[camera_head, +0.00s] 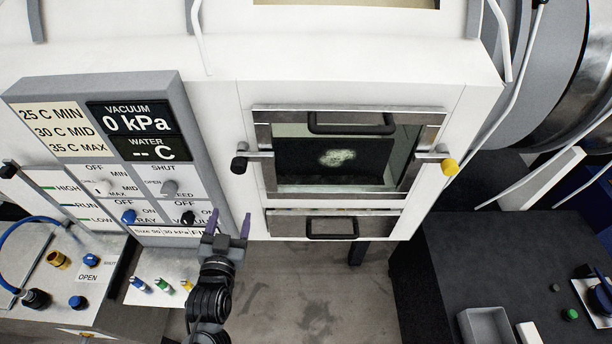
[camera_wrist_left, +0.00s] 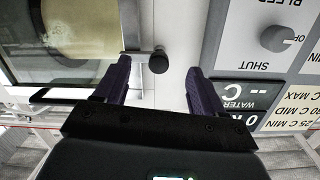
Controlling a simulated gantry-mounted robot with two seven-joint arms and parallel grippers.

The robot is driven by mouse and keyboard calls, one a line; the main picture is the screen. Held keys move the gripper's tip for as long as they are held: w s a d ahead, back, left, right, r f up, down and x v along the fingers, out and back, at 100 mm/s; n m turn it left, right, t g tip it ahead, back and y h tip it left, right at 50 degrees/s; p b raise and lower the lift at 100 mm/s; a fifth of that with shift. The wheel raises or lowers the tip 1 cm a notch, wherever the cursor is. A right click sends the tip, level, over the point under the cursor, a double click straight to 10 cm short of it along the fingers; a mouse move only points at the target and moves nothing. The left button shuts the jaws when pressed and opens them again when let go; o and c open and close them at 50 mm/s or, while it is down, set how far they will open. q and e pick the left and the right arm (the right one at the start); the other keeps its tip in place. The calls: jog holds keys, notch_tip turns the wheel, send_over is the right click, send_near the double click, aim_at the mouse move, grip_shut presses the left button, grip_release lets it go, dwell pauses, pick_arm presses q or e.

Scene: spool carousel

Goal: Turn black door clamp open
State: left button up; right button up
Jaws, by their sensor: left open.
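The black door clamp (camera_head: 239,163) is a dark knob on a short metal arm at the left side of the windowed door (camera_head: 262,135). It also shows in the left wrist view (camera_wrist_left: 158,62), ahead of the fingers and between their lines. The yellow clamp knob (camera_head: 449,166) is on the door's right side. My left gripper (camera_head: 227,226) has purple fingers, is open and empty, and is below and slightly left of the black clamp, apart from it. In the left wrist view the left gripper (camera_wrist_left: 160,88) has its fingers spread. My right gripper is not in view.
A control panel (camera_head: 133,77) with knobs and displays stands left of the door. A drawer with a black handle (camera_head: 333,226) is below the door. A dark bench (camera_head: 470,270) with a grey tray (camera_head: 485,326) is at right. Floor between is clear.

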aim_at(237, 171)
pick_arm(q)
jog(key=shift+t, duration=0.5)
jog(key=w+r, duration=0.1)
jog(key=w, duration=0.3)
jog(key=w+r+p, duration=0.1)
jog(key=w, duration=0.3)
jog(key=w+r, duration=0.1)
jog(key=w, duration=0.3)
jog(key=shift+a+r, duration=0.15)
jog(key=shift+r, duration=0.2)
jog(key=shift+w+p, duration=0.35)
jog(key=shift+w, duration=0.35)
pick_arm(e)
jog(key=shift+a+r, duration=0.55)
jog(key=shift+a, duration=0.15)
pick_arm(q)
jog(key=shift+f, duration=0.1)
grip_shut()
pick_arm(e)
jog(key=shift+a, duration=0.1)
